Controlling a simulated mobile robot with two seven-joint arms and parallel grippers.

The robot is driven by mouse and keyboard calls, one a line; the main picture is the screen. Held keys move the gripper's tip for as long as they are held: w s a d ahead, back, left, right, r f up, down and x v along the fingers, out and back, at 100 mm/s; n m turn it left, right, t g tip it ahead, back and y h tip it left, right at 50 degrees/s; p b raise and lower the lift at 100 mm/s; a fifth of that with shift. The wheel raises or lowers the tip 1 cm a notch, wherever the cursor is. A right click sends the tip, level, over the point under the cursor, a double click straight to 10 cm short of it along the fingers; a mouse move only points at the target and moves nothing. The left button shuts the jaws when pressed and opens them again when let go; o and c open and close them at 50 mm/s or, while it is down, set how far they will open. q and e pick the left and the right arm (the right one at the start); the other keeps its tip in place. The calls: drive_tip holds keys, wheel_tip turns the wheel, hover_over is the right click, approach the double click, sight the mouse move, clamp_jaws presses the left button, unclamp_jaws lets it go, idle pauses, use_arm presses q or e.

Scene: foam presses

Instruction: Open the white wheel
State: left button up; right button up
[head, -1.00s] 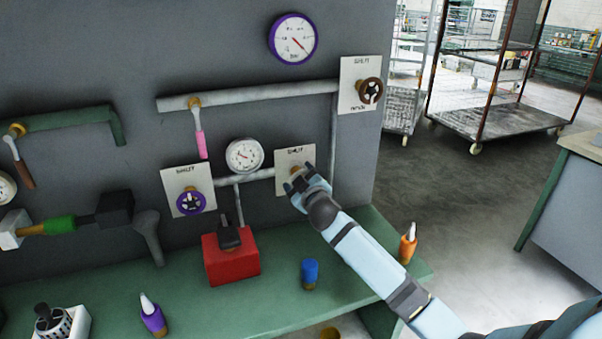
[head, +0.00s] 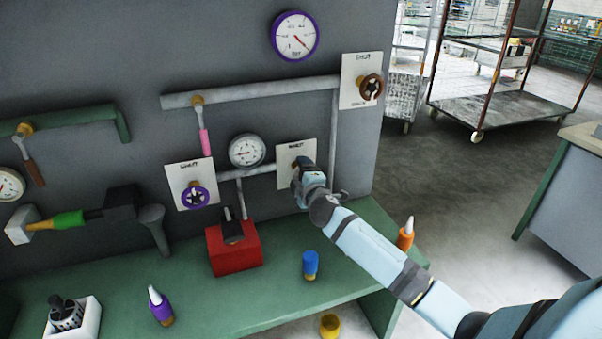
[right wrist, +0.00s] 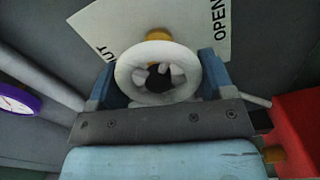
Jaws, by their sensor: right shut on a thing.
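The white wheel (right wrist: 127,72) shows in the right wrist view in front of a white plate (right wrist: 115,22) that reads OPEN at its right, with a partly hidden word at its left. A brass-coloured stem sits behind the wheel. My right gripper (right wrist: 158,76) is shut on the wheel, one blue finger on each side of its rim. In the head view my right gripper (head: 303,178) is at the lower part of that plate (head: 296,151) and hides the wheel. My left gripper is not in view.
A purple wheel (head: 184,198) and a brown wheel (head: 361,88) have their own plates nearby. A white gauge (head: 247,151) and grey pipes run alongside. A red box (head: 236,255), a blue-topped piece (head: 310,264) and an orange bottle (head: 405,236) stand on the green bench (head: 205,312).

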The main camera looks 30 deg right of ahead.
idle(0.4)
drive_tip(key=o, duration=0.9)
drive_tip(key=b+v, duration=0.1)
drive_tip(key=v, duration=1.3)
drive_tip(key=shift+w+b, duration=0.1)
drive_tip(key=shift+b, duration=0.3)
